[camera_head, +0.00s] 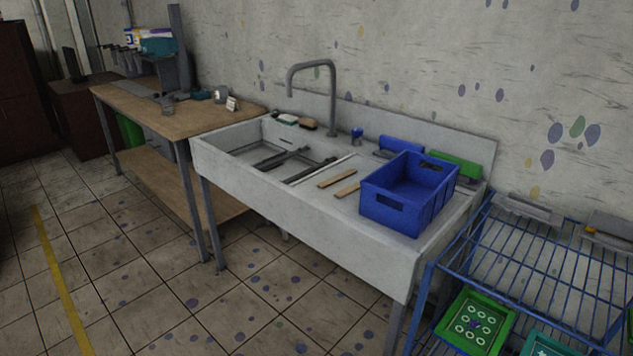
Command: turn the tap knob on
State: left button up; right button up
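A grey gooseneck tap (333,95) rises from the back edge of the sink (265,175), its spout curving left over the basin. A small blue knob (357,134) stands on the sink's back ledge, just right of the tap's base. It looks upright and apart from the blue crate. Its exact turn position is too small to tell. No water shows below the spout. Neither of my grippers is in view.
A blue crate (393,214) sits on the sink's right side. Two wooden strips (338,177) lie beside it. A blue wire rack (540,262) stands at right, a wooden workbench (190,121) at left. Tiled floor (150,260) in front is clear.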

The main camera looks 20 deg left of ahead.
aim_at(357, 132)
jog(key=i+j+z, duration=0.3)
jog(key=i+j, duration=0.2)
jog(key=i+j+z, duration=0.1)
jog(key=j, duration=0.35)
jog(key=i+j+z, duration=0.15)
jog(key=i+j, duration=0.15)
jog(key=i+j+z, duration=0.15)
jog(key=j, duration=0.3)
jog(key=i+j+z, duration=0.15)
jog(key=j, duration=0.25)
jog(key=i+j+z, duration=0.15)
jog(key=j, duration=0.3)
jog(key=i+j+z, duration=0.1)
jog(key=j, duration=0.35)
